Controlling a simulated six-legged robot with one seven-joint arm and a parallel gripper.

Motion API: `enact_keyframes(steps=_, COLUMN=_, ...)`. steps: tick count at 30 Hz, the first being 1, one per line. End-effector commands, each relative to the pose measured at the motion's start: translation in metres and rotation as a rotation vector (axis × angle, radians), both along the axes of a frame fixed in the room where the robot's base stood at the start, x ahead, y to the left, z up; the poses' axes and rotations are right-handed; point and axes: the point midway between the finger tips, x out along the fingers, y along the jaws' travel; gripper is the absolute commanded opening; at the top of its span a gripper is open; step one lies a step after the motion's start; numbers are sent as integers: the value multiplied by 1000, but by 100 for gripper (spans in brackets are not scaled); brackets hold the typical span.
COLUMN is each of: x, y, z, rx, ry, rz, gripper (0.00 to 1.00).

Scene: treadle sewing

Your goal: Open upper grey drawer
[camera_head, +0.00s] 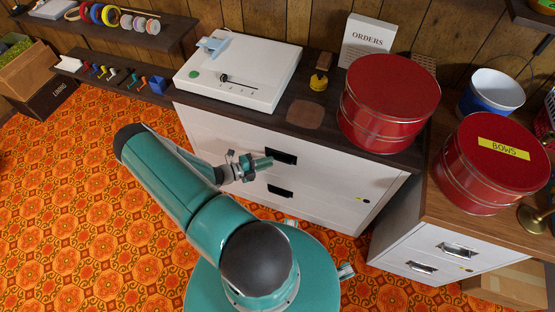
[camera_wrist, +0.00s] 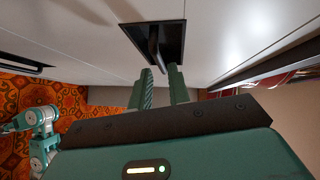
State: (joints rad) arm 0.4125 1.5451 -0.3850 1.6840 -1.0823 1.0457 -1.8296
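The pale grey-white cabinet front (camera_head: 215,137) has an upper drawer with a dark recessed handle (camera_head: 281,156). A lower dark handle (camera_head: 280,191) is below it. The upper drawer looks closed, flush with the front. My gripper (camera_head: 262,163) is just in front of the upper handle in the head view. In the wrist view, my two green fingers (camera_wrist: 162,78) are apart, with a gap between them. The dark handle bar (camera_wrist: 155,45) juts from its black recess toward that gap. Its near end is at the fingertips; I cannot tell whether they touch it.
A dark countertop carries a white device (camera_head: 240,72), a red tin (camera_head: 388,100) and an orders box (camera_head: 367,40). A second cabinet (camera_head: 440,245) with silver handles stands at right, bearing a red bows tin (camera_head: 490,165). Patterned orange carpet (camera_head: 75,180) is open at left.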

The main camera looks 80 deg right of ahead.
Motion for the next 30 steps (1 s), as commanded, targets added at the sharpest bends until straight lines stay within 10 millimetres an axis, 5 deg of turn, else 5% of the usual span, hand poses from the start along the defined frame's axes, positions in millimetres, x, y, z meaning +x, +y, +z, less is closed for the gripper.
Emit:
enact_keyframes(steps=7, x=-30, y=-25, z=-6, rx=-1, ry=-1, rz=1, gripper=18)
enact_keyframes(steps=19, x=-38, y=-32, z=-7, rx=-2, ry=-2, rz=3, gripper=18)
enact_keyframes(steps=23, x=-38, y=-32, z=-7, rx=-2, ry=-2, rz=3, gripper=0)
enact_keyframes(steps=30, x=-38, y=-31, z=-7, rx=-1, ry=-1, rz=3, gripper=0)
